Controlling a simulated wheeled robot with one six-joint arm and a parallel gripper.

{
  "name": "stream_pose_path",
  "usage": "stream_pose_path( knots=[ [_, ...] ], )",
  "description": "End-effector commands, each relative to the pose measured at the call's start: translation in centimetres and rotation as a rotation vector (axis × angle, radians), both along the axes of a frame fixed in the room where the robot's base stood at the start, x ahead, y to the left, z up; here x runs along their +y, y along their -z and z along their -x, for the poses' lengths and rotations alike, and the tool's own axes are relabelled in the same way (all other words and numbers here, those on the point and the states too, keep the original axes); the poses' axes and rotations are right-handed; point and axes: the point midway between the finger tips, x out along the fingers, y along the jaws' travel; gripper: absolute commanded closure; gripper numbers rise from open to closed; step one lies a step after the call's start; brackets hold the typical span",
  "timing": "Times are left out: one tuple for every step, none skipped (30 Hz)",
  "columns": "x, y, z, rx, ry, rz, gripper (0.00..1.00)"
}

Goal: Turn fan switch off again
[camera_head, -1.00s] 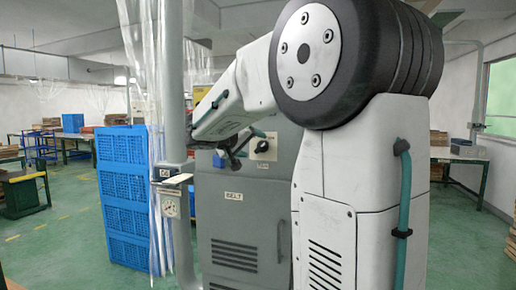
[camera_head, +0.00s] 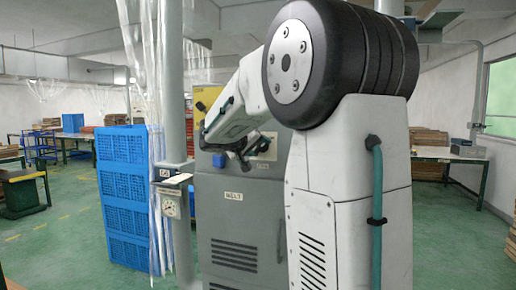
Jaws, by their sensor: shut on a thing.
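The grey cabinet (camera_head: 240,212) stands in the middle, with a pale switch plate (camera_head: 267,146) on its upper front. My gripper (camera_head: 250,160) is at this plate, in front of its left part. The fingers are small and dark, shut on the switch knob as far as I can tell. The knob itself is hidden behind the fingers and wrist, so its turned position cannot be read.
A grey post (camera_head: 172,90) with a gauge (camera_head: 169,207) and clear plastic strips stands just left of the cabinet. Blue crates (camera_head: 124,195) are stacked further left. A yellow panel (camera_head: 208,95) shows behind my arm.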

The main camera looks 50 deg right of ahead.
Motion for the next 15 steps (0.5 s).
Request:
stream_pose_path(
  knots=[
    [0.02,0.03,0.0,0.006,0.0,0.002,0.73],
    [0.02,0.03,-0.02,0.01,-0.001,0.003,0.73],
    [0.03,0.05,-0.02,0.018,-0.001,0.006,0.73],
    [0.03,0.06,-0.03,0.026,-0.001,0.01,0.73],
    [0.03,0.07,-0.04,0.035,0.0,0.014,0.73],
    [0.05,0.07,-0.04,0.049,0.0,0.02,0.73],
    [0.05,0.09,-0.05,0.062,0.0,0.025,0.73],
    [0.06,0.11,-0.07,0.076,-0.001,0.03,0.73],
    [0.07,0.14,-0.09,0.096,0.0,0.039,0.73],
    [0.08,0.15,-0.1,0.115,-0.001,0.046,0.73],
    [0.09,0.14,-0.1,0.134,0.0,0.055,0.73],
    [0.11,0.16,-0.12,0.162,-0.001,0.066,0.73],
    [0.12,0.18,-0.14,0.184,-0.001,0.075,0.73],
    [0.12,0.2,-0.13,0.208,-0.001,0.085,0.73],
    [0.13,0.22,-0.15,0.241,-0.001,0.099,0.73]
  ],
)
